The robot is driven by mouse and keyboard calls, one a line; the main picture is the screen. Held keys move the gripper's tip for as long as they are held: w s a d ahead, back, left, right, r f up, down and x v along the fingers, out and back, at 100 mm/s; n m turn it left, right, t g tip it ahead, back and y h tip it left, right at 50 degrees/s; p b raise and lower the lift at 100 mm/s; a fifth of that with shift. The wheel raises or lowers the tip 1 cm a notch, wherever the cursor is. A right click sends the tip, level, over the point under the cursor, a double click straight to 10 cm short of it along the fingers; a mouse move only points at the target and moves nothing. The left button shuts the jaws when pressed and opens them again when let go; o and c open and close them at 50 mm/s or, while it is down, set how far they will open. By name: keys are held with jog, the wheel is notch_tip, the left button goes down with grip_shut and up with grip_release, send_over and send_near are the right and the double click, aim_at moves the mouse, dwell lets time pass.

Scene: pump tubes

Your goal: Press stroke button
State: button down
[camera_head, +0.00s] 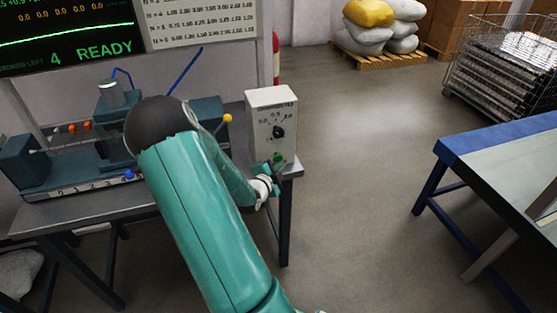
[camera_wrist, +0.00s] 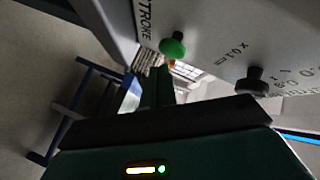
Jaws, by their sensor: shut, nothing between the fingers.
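The green stroke button (camera_head: 277,157) is on the lower front of a white control box (camera_head: 271,110) at the table's right end. The wrist view shows the green button (camera_wrist: 173,47) close up, beside the lettering "STROKE". My gripper (camera_head: 277,172) is at the lower front of the box, close to the button. In the wrist view its dark finger end (camera_wrist: 163,80) shows just below the button. The fingers are shut and empty. I cannot tell whether they touch the button.
A black dial (camera_head: 278,132) sits above the button; the dial (camera_wrist: 252,82) also shows in the wrist view. The pump (camera_head: 110,120) stands on the grey table (camera_head: 75,212) at left. A screen (camera_head: 68,30) reads "READY". A blue-edged table (camera_head: 490,137) is at right, with open floor between.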

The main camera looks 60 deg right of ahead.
dwell(0.7)
jog(key=shift+w+d, duration=0.3)
jog(key=shift+w+d, duration=0.6)
dwell(1.2)
dwell(0.4)
jog(key=shift+s+a, duration=0.9)
jog(key=shift+s, duration=0.1)
jog(key=s+a, duration=0.3)
jog(key=shift+s+a, duration=0.15)
jog(key=shift+a, duration=0.1)
dwell(0.7)
